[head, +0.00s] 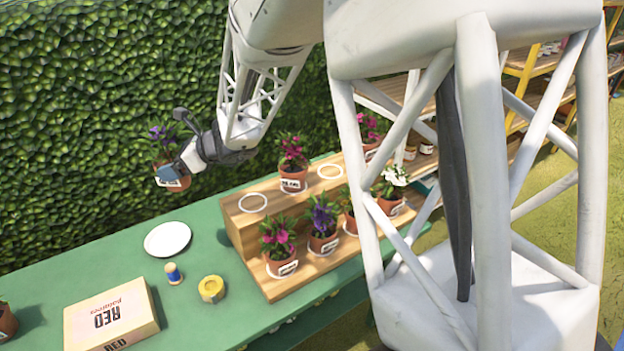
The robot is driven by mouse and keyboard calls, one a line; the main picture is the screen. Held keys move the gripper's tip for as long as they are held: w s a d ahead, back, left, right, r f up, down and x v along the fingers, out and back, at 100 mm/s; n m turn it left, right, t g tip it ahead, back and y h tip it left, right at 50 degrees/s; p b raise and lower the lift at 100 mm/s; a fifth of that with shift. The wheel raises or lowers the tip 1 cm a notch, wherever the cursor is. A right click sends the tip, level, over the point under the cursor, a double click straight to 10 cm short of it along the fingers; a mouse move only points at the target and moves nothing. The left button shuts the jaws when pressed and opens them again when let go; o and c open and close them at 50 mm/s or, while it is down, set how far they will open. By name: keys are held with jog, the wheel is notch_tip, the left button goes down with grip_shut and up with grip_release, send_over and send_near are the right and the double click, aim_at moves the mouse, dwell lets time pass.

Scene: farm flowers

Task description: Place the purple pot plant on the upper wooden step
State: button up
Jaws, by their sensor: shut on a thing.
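My gripper (178,170) is shut on a terracotta pot plant with purple flowers (160,140). It holds the pot in the air, roughly upright, in front of the hedge and left of the wooden steps. The fingers cover part of the pot. The upper wooden step (270,191) has empty white rings at its left end (252,203) and further right (330,171). A magenta plant (292,160) stands between these rings. Another pink-red plant (368,128) stands further right, partly hidden by my arm. A second purple plant (322,222) stands on the lower step.
The lower step also holds a pink plant (278,242) and a white-flowered plant (393,185). On the green table (60,270) are a white disc (168,239), a blue spool (173,275), a yellow ring (211,289) and a box (110,318). My arm hides the right side.

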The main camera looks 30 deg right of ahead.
jog(key=s+d+m+t+h, duration=0.2)
jog(key=s+d, duration=0.5)
jog(key=d, duration=0.5)
jog(key=s+d+m+t+h, duration=0.15)
jog(key=s+d, duration=0.45)
jog(key=d, duration=0.7)
jog(key=s+d+m+t+h, duration=0.1)
jog(key=s+d+m+h, duration=0.15)
jog(key=s+d, duration=0.7)
jog(key=w+d+f, duration=0.2)
jog(key=w+f, duration=0.1)
jog(key=f, duration=0.2)
jog(key=shift+d+f, duration=0.3)
jog(key=shift+d, duration=0.05)
jog(key=shift+w, duration=0.1)
jog(key=w+d, duration=0.4)
jog(key=w, duration=0.3)
jog(key=w+d+f, duration=0.1)
jog(key=w+d, duration=0.3)
jog(key=w, duration=0.2)
jog(key=shift+w+f, duration=0.25)
jog(key=shift+w, duration=0.15)
